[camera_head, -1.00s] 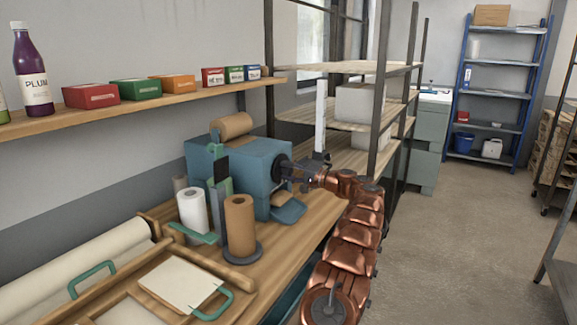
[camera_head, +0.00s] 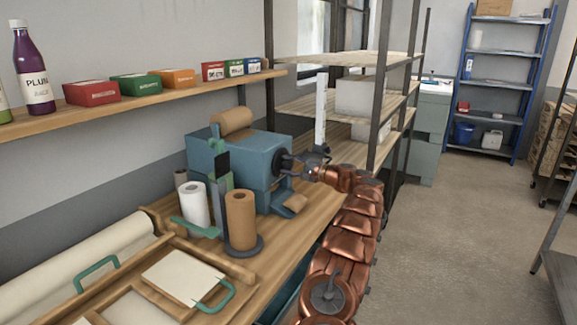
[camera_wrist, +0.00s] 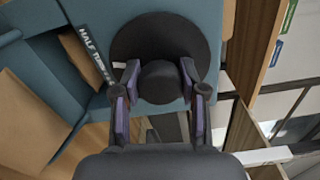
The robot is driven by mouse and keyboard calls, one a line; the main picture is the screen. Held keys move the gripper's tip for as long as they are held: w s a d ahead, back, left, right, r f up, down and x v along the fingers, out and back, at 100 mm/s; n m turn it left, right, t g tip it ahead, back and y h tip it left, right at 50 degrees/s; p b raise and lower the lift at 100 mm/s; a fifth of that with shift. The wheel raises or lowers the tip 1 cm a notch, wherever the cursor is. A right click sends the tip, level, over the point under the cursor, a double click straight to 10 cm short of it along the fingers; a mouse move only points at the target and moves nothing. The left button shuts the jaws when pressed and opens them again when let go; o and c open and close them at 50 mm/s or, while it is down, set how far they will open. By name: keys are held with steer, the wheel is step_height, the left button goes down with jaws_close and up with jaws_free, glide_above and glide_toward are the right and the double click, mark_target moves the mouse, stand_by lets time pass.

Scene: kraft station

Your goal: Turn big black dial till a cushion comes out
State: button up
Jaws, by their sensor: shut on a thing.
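The big black dial (camera_head: 281,164) is on the right face of the blue paper machine (camera_head: 226,165). In the wrist view the dial shows as a black disc (camera_wrist: 165,32) with a round central knob (camera_wrist: 160,84). My gripper (camera_head: 298,161) is shut on the dial, its purple-padded fingers (camera_wrist: 160,72) on either side of the knob. Brown kraft paper (camera_head: 296,203) lies at the machine's outlet tray (camera_head: 283,211); brown paper also shows at the left of the wrist view (camera_wrist: 25,118). A label partly reading "HALF TU..." (camera_wrist: 95,50) is beside the dial.
A brown roll (camera_head: 241,220) and a white roll (camera_head: 195,205) stand in front of the machine on the wooden bench (camera_head: 275,262). A brown roll (camera_head: 232,121) sits on top of it. Metal-framed shelving (camera_head: 300,105) stands close behind my gripper.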

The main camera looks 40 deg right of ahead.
steer(key=o, duration=1.2)
steer(key=shift+c, duration=0.2)
steer(key=v, duration=1.2)
